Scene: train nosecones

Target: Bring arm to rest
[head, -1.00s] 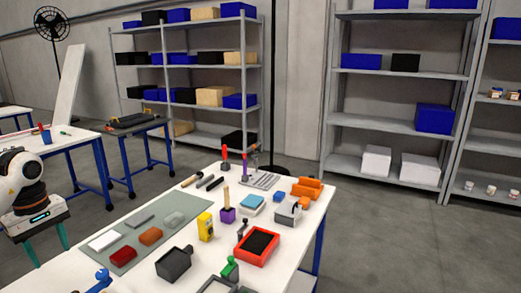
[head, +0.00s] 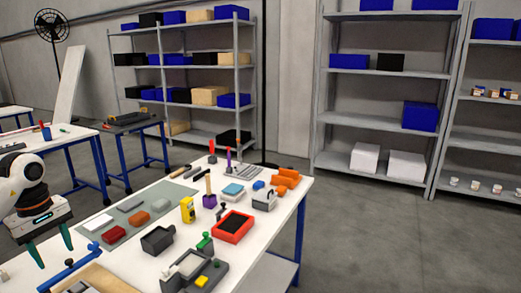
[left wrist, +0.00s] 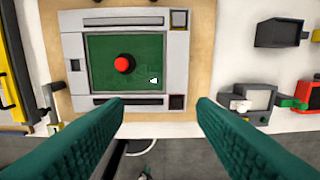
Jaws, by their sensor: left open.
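My left gripper (head: 53,253) is at the left of the head view, its two green fingers apart and empty, pointing down near the table's left edge. The left wrist view shows the same open fingers (left wrist: 160,105) with a clear gap between them. Beyond the tips lies a grey frame (left wrist: 125,17) with a green panel (left wrist: 105,80) and a round red button (left wrist: 123,64). The fingers appear clear of it. My right gripper is in neither view.
The white worktable (head: 290,205) holds a grey-green mat (head: 165,192), a red tray (head: 250,219), a black bin (head: 157,240), a yellow device (head: 187,209) and a blue-ended bar (head: 70,273). Shelves (head: 322,115) stand behind. Open floor (head: 370,245) lies to the right.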

